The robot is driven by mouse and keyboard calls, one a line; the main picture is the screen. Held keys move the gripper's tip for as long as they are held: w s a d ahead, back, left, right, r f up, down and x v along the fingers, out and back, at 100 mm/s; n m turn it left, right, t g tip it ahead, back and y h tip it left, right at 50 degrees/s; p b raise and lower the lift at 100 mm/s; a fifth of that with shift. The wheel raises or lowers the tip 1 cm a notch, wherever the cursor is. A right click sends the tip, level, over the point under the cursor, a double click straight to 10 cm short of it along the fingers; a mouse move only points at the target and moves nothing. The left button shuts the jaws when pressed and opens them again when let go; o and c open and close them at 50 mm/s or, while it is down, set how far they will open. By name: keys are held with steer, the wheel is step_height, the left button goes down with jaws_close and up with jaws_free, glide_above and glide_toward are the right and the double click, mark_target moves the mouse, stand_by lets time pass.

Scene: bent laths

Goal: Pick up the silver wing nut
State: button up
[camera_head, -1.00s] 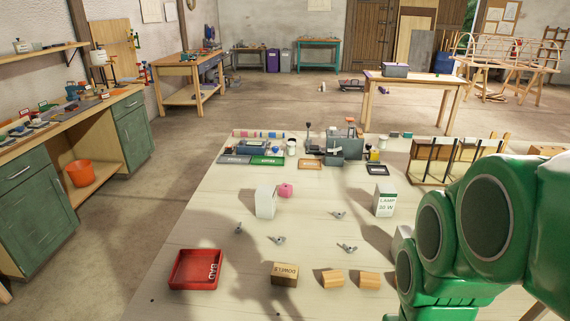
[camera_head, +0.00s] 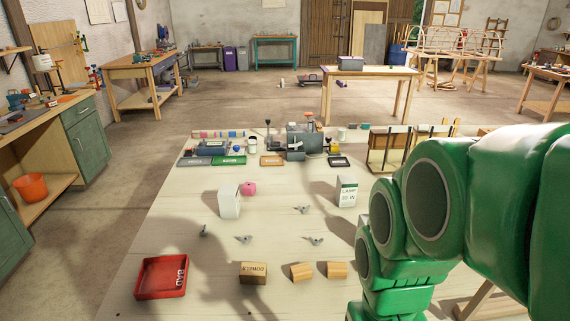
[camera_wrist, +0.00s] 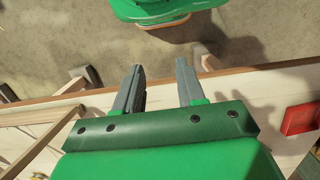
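Several small silver-grey pieces lie apart on the pale worktable (camera_head: 150,225). Three look like wing nuts: one at the back (camera_head: 302,210), one at front left (camera_head: 244,239) and one at front right (camera_head: 315,240). A fourth small grey piece (camera_head: 203,231) lies further left; its shape is too small to be sure of. My gripper (camera_wrist: 160,76) shows in the wrist view with its two grey fingers apart and nothing between them. It is beside the table's edge, away from the wing nuts. In the head view my gripper is not visible; my green arm fills the right.
A red tray (camera_head: 140,282) marked BAD lies at front left. A labelled wooden block (camera_head: 253,272) and two wooden pieces (camera_head: 301,271) stand in front of the nuts. A white box (camera_head: 229,203), pink piece (camera_head: 248,188) and lamp carton (camera_head: 347,190) stand behind.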

steer(key=shift+w, duration=0.15)
steer(key=n+t+y, duration=0.3)
steer(key=n+y, duration=0.1)
steer(key=n, duration=1.1)
glide_above(313, 239)
steer(key=s+d, duration=0.1)
steer(key=d, duration=0.2)
step_height(313, 239, down, 11)
steer(key=shift+a+x, duration=0.2)
steer(key=shift+x, duration=3.6)
steer(key=shift+w+r, duration=0.1)
steer(key=shift+w, duration=0.05)
jaws_close()
